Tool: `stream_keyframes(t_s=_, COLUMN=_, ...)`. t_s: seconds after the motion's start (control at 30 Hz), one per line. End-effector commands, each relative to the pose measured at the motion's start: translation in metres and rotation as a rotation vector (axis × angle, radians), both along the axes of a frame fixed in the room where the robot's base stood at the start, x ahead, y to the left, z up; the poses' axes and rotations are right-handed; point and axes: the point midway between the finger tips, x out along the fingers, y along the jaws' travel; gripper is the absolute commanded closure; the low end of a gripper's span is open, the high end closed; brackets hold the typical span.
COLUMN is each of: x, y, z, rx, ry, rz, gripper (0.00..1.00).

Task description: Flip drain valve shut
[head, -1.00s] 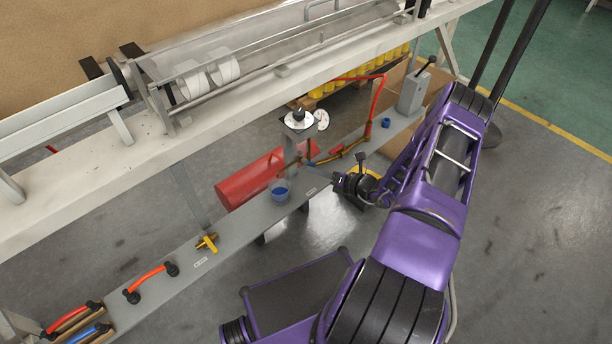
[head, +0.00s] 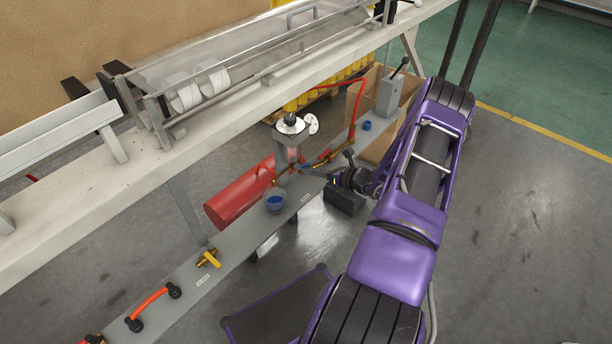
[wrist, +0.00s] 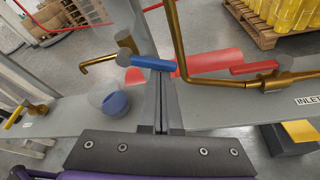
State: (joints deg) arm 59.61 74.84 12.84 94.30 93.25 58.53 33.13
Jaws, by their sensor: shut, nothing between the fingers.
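The drain valve's blue lever (wrist: 153,63) lies nearly level across the wrist view, its grey hub (wrist: 124,58) at its left end. A bent brass outlet pipe (wrist: 95,62) runs left from near the hub. My gripper (wrist: 160,82) has its two grey fingers shut together and empty. Their tips are right at the lever's middle; I cannot tell if they touch it. In the head view my gripper (head: 309,170) reaches leftward to the foot of the clear-bowl unit (head: 292,150), and the lever is too small to make out surely.
A red-handled valve (wrist: 254,67) on brass pipe stands right of the fingers, above the INLET label. A blue cup (head: 274,201) sits on the grey shelf (head: 232,238), left of my gripper. A yellow-handled valve (head: 209,258) is further left. A red cylinder (head: 238,192) lies behind the shelf.

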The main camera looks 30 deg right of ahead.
Motion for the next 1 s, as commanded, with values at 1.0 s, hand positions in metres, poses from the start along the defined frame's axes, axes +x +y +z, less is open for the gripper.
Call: stream_keyframes(t_s=1.0, x=-0.002, y=0.003, z=0.008, rx=-0.133, ry=-0.042, rz=-0.001, gripper=1.0)
